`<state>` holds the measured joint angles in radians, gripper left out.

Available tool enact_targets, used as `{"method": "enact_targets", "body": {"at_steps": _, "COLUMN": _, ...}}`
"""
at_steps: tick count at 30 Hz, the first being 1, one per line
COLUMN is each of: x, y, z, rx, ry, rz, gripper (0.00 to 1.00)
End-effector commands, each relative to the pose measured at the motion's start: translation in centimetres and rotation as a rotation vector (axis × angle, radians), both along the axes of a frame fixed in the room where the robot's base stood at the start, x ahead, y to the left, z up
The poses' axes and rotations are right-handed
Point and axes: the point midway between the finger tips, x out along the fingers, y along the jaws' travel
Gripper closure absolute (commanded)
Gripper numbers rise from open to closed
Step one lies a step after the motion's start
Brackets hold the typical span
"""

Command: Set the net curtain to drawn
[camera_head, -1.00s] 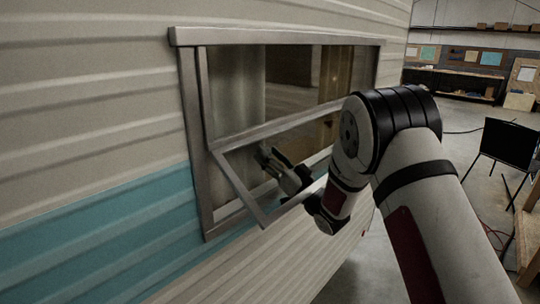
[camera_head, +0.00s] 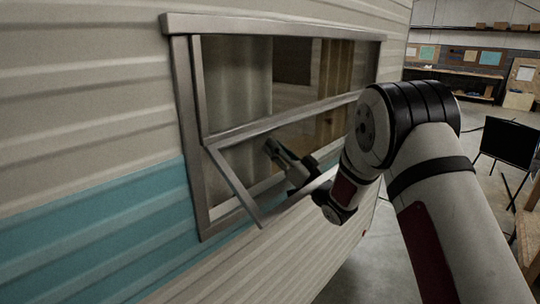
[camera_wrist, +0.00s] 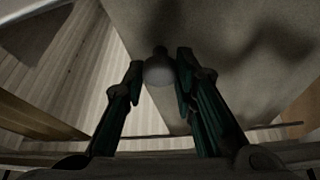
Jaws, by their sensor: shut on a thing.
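In the head view a pale, translucent net curtain (camera_head: 238,75) hangs behind the left part of the camper window, and the middle of the opening is uncovered. My gripper (camera_head: 270,147) reaches in under the propped-open lower pane, near the curtain's right edge.
The tilted window pane (camera_head: 235,185) hangs outward close to my forearm. The window's metal frame (camera_head: 187,140) surrounds the opening. A yellowish panel (camera_head: 335,75) shows behind the right part of the glass.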

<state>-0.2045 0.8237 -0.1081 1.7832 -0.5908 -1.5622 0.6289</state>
Motion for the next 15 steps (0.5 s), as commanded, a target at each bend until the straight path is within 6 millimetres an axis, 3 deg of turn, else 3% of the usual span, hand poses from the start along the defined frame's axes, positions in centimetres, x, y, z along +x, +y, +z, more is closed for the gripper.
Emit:
{"method": "enact_targets", "body": {"at_steps": 3, "x": 2.5, "y": -1.7, "z": -0.2, "rx": 0.002, "ry": -0.007, "rz": -0.005, "gripper": 1.00}}
{"method": "enact_targets", "body": {"at_steps": 15, "x": 7.5, "y": -5.7, "z": -0.2, "rx": 0.001, "ry": -0.004, "rz": -0.003, "gripper": 1.00}}
